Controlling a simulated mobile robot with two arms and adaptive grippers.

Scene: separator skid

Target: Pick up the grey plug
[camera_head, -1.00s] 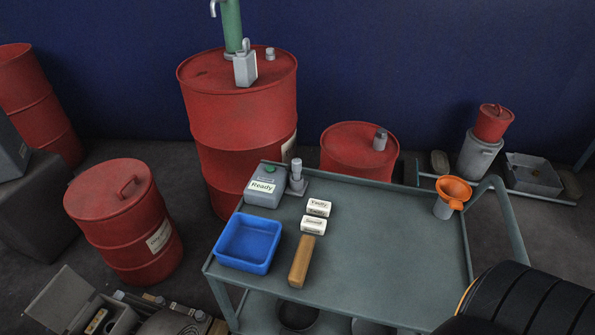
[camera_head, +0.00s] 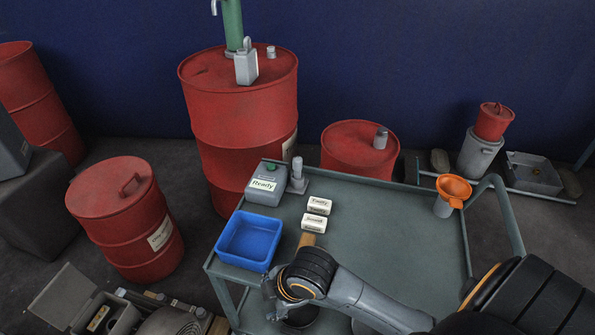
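Several grey plug-like pieces show. A small grey plug (camera_head: 271,52) stands on top of the tall red drum, beside the green pump. A grey cylindrical plug (camera_head: 381,138) stands on the lid of the lower red drum behind the cart. A grey upright piece on a base (camera_head: 297,172) stands at the cart's back left corner, beside the box marked Ready. I cannot tell from the view which is meant. My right arm reaches in from the right over the cart's front; its gripper cannot be made out. My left gripper is not in view.
The grey cart (camera_head: 385,222) holds the Ready box (camera_head: 265,190), a blue tray (camera_head: 227,252), two white labelled blocks (camera_head: 314,222) and an orange funnel (camera_head: 454,189). A wooden block (camera_head: 307,240) is mostly hidden by my arm. The cart's middle and back right are clear.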

